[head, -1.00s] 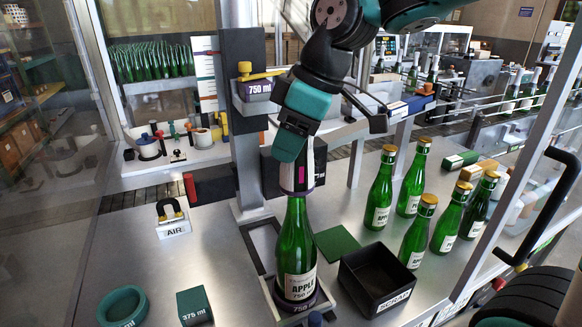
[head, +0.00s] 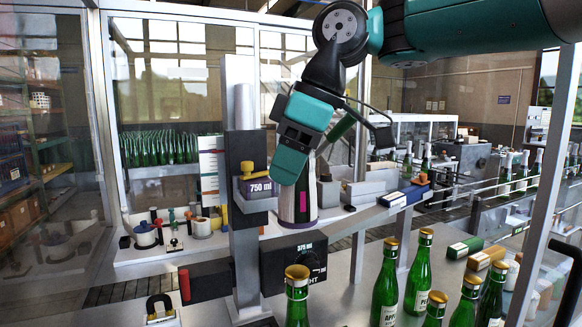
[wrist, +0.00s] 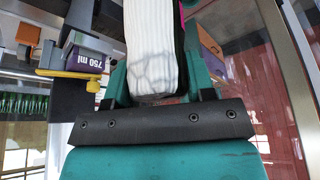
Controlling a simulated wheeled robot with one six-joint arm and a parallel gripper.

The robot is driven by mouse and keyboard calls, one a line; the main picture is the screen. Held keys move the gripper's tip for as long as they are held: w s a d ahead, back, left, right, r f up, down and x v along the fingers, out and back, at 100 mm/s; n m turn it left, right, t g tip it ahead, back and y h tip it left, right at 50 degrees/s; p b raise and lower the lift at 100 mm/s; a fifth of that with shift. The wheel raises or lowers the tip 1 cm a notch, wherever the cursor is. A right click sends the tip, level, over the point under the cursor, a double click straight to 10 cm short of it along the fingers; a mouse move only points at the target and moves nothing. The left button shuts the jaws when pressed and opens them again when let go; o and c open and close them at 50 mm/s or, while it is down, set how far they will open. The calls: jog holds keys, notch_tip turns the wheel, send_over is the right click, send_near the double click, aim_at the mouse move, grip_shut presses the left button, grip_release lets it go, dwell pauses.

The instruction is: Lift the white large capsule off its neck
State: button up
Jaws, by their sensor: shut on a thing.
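My gripper (head: 296,165) is shut on the white large capsule (head: 298,206), which hangs below the fingers with a magenta mark and a dark band at its lower edge. In the wrist view the pale, ribbed capsule (wrist: 152,45) sits between the teal fingers. A green bottle (head: 297,308) with a gold top stands below. A clear gap shows between the capsule's lower edge and the bottle's top. The lower part of that bottle is cut off by the frame.
The dark column (head: 246,180) with its purple 750 ml block (head: 258,187) and yellow lever stands just left of my gripper. Several gold-topped green bottles (head: 388,285) stand at the right. A black box marked with white text (head: 300,262) is behind the bottle.

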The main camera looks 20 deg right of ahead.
aim_at(298, 205)
notch_tip(298, 205, down, 3)
jog(key=b, duration=0.2)
jog(key=shift+f+b, duration=0.2)
jog(key=shift+b, duration=0.1)
